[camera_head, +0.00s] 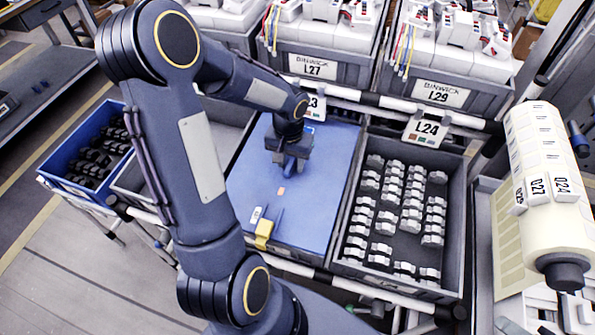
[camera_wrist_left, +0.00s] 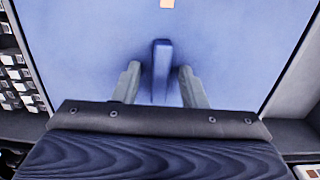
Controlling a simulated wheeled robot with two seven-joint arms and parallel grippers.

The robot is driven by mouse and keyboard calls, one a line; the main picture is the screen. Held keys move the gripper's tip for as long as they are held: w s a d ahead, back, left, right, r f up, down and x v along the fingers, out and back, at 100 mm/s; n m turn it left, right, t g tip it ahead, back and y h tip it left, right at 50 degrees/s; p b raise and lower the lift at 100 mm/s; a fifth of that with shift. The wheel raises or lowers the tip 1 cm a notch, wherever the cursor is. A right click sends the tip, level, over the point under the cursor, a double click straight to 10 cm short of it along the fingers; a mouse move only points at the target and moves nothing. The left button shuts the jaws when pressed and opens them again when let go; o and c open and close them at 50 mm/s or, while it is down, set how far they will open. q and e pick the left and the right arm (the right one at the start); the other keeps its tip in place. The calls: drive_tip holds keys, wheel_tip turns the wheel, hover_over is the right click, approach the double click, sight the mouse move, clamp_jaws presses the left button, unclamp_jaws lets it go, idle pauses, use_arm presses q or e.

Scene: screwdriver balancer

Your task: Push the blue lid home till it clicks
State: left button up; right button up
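The blue lid (camera_head: 310,205) lies as a flat panel over the middle bin. In the left wrist view, the lid (camera_wrist_left: 90,40) fills most of the picture, and an upright blue rib or handle (camera_wrist_left: 161,70) stands up from it. My left gripper (camera_head: 288,165) points down over the far part of the lid. In the left wrist view, its two fingers stand apart on either side of the rib, with a visible gap on each side. I cannot tell whether the fingertips touch the lid or whether the lid is fully seated. My right gripper is out of view.
A yellow block (camera_head: 264,233) sits at the lid's near edge. An open bin of grey parts (camera_head: 365,262) stands right of the lid, and a blue bin of dark parts (camera_head: 60,180) stands at left. Labelled bins (camera_head: 440,95) line the back. A large cream roll (camera_head: 545,180) stands at right.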

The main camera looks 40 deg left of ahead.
sight(289, 164)
use_arm(q)
drive_tip(key=shift+s+f, duration=0.55)
drive_tip(key=shift+f, duration=0.25)
drive_tip(key=c, duration=0.7)
drive_tip(key=shift+r+g, duration=0.3)
clamp_jaws()
drive_tip(key=shift+w+a+r+p, duration=0.1)
drive_tip(key=shift+w+r+p, duration=0.1)
drive_tip(key=shift+r+p, duration=0.3)
drive_tip(key=shift+w+a+r+p, duration=0.1)
drive_tip(key=shift+w+r+p, duration=0.05)
drive_tip(key=shift+r+p, duration=0.3)
wheel_tip(289, 164, up, 2)
drive_tip(key=shift+r+p, duration=0.2)
drive_tip(key=shift+p, duration=0.65)
drive_tip(key=shift+w+r+p, duration=0.2)
drive_tip(key=shift+r+p, duration=0.65)
drive_tip(key=shift+r, duration=0.4)
drive_tip(key=shift+s+d, duration=0.1)
drive_tip(key=shift+s, duration=0.05)
